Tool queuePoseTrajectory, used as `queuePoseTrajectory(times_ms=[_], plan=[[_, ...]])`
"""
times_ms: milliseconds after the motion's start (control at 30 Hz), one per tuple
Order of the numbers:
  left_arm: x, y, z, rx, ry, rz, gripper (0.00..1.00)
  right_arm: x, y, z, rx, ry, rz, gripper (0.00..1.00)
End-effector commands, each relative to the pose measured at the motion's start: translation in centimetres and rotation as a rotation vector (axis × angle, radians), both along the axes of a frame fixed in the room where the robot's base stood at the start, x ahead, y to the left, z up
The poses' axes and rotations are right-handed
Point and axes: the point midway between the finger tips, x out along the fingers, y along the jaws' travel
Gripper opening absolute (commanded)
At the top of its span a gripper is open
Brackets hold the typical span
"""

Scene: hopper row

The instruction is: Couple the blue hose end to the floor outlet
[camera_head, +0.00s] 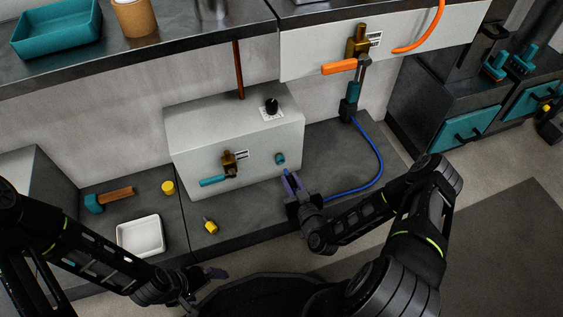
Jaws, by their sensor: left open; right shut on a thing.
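The blue hose (378,165) hangs from a black and teal fitting (350,98) under the upper panel and loops down to my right gripper (292,185). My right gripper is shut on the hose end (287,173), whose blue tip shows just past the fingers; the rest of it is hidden. A small teal port (280,158), which looks like the floor outlet, sits on the front of the low grey box (200,140). The hose tip is just below and right of it; I cannot tell whether they touch. My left gripper (205,284) is open and empty at the lower left.
The box also bears a brass valve with a teal handle (213,181) and a black knob (271,106). A white tray (141,236), a hammer (110,199) and yellow pieces (168,188) lie left on the dark ledge. An orange-handled valve (340,67) juts out above.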

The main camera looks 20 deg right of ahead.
Motion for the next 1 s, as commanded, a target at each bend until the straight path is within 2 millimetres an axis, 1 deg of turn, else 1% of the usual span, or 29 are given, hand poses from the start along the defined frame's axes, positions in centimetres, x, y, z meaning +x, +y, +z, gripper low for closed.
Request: queuePoseTrajectory(times_ms=[233,567,600,867,1000], plan=[[0.0,0.0,-0.4,0.000,0.000,0.000,0.95,1.5,0.0,0.0,-0.001,-0.001,0.000,0.00],[0.0,0.0,-0.4,0.000,0.000,0.000,0.95,1.8,0.0,0.1,0.000,0.000,0.000,0.00],[0.0,0.0,-0.4,0.000,0.000,0.000,0.95,1.8,0.0,0.1,0.000,0.000,0.000,0.21],[0.0,0.0,-0.4,0.000,0.000,0.000,0.95,1.8,0.0,0.1,0.000,0.000,0.000,0.00],[0.0,0.0,-0.4,0.000,0.000,0.000,0.95,1.8,0.0,0.1,0.000,0.000,0.000,0.00]])
